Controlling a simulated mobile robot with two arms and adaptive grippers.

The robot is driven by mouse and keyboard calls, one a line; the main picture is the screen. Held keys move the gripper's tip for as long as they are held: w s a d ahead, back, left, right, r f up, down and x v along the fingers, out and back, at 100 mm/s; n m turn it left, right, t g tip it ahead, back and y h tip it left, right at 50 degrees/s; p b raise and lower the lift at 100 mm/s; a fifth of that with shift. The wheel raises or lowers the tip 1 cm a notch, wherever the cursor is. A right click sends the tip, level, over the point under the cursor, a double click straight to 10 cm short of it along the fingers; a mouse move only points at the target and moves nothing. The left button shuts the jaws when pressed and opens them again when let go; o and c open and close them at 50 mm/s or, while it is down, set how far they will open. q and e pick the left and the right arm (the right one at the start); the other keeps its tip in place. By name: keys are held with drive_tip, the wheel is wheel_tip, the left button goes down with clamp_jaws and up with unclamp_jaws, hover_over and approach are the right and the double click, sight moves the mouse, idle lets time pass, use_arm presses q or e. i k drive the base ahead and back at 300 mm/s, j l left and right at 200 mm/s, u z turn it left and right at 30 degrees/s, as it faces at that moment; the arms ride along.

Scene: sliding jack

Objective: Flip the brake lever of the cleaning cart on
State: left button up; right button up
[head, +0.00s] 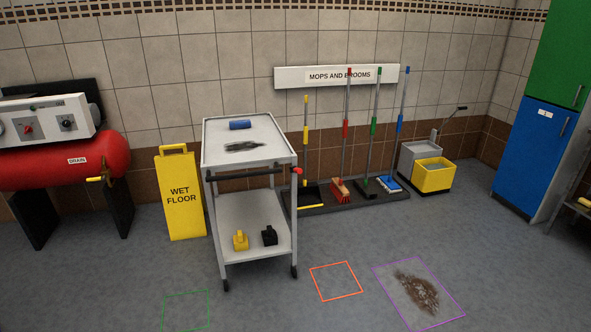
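The cleaning cart (215,152) stands upright in the middle of the head view, a light grey cart with a top tray and a lower shelf. A black handle bar (240,174) runs across its front, below the top tray. A small red piece (297,171) sits at the right end of this bar; it may be the brake lever, but its position is too small to tell. A blue roll-like item (240,125) and a dark smudge (244,146) are on the top tray. Neither of my grippers is in view.
A yellow wet floor sign (181,194) stands close left of the cart. A red tank (70,163) is at far left. Mops and brooms stand in a dark tray (330,203) behind right, beside a yellow bucket (433,176). The floor before the cart is clear, with coloured outlines and a brown stain (416,292).

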sight(296, 170)
drive_tip(key=i+l, duration=0.1)
drive_tip(key=i, duration=0.3)
drive_tip(key=i+l+u, duration=0.1)
drive_tip(key=i, duration=0.25)
drive_tip(key=i+j+u, duration=0.15)
drive_tip(key=i+j, duration=0.4)
drive_tip(key=j, duration=0.15)
drive_tip(key=i+j+u, duration=0.1)
drive_tip(key=i+j, duration=0.45)
drive_tip(key=j, duration=0.1)
